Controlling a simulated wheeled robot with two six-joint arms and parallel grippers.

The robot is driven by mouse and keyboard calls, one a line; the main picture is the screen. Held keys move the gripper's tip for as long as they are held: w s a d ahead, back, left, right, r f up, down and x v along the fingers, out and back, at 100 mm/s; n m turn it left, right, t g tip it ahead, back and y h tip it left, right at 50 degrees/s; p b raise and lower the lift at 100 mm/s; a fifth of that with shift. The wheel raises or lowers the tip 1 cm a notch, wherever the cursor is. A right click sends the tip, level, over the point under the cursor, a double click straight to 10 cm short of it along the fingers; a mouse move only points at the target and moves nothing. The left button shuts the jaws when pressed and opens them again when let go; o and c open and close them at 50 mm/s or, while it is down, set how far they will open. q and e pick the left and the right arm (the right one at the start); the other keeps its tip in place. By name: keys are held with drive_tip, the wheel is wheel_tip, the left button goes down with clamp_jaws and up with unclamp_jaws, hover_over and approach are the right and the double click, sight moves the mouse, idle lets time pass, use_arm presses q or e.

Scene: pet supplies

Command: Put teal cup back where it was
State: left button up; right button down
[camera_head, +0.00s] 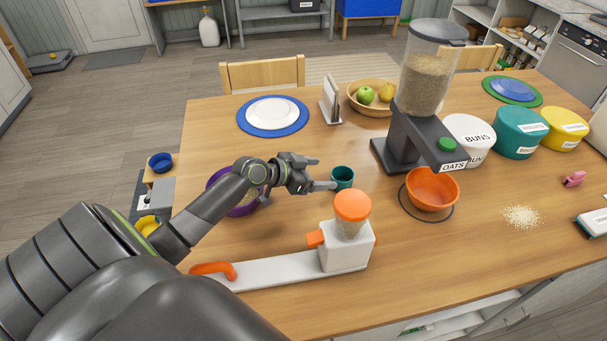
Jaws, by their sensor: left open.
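The teal cup (343,177) stands upright on the wooden table (300,210), left of the grey oats dispenser. My left gripper (325,173) comes in from the left with its two fingers spread. The tip of its nearer finger is at the cup's left side. I cannot tell whether it touches the cup. Nothing is held between the fingers. My right gripper is not in view.
An oats dispenser (409,143) stands right of the cup, with an orange bowl (432,189) under its spout. A white device with an orange top (347,246) is just in front. A purple bowl (232,208) is partly hidden by my left arm. Spilled grains (522,217) lie at right.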

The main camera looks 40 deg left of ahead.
use_arm(q)
drive_tip(key=shift+b+v, duration=0.35)
drive_tip(key=shift+v, duration=2.1)
